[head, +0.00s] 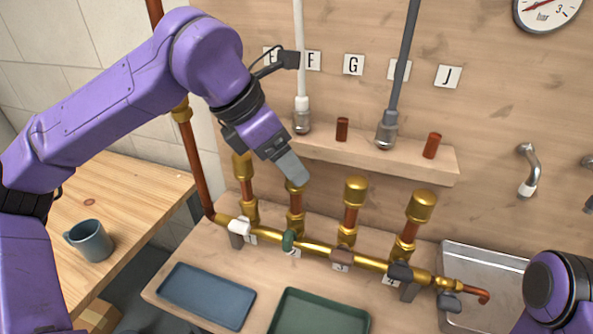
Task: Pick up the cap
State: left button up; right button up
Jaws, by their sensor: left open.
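Brass caps top the upright copper pipes on the brass manifold (318,249). The leftmost cap (242,166) is partly behind my left arm. The second cap (297,188) is mostly hidden by my left gripper (294,177). The third cap (355,189) and the rightmost cap (421,205) are in plain view. My left gripper points down at the second cap, with its jaws open. Whether the fingers are around this cap or in front of it, I cannot tell. My right arm shows only at the lower right corner; its gripper is out of view.
A wooden shelf (380,156) with short copper pieces and two hanging rods is behind the manifold. Valve handles line the manifold. A mug (92,241) stands on the left table.

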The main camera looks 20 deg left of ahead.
pick_arm(q)
jog(key=x, duration=0.4)
jog(key=shift+s, duration=0.1)
jog(key=c, duration=1.2)
jog(key=shift+o, duration=0.2)
jog(key=shift+r, duration=0.1)
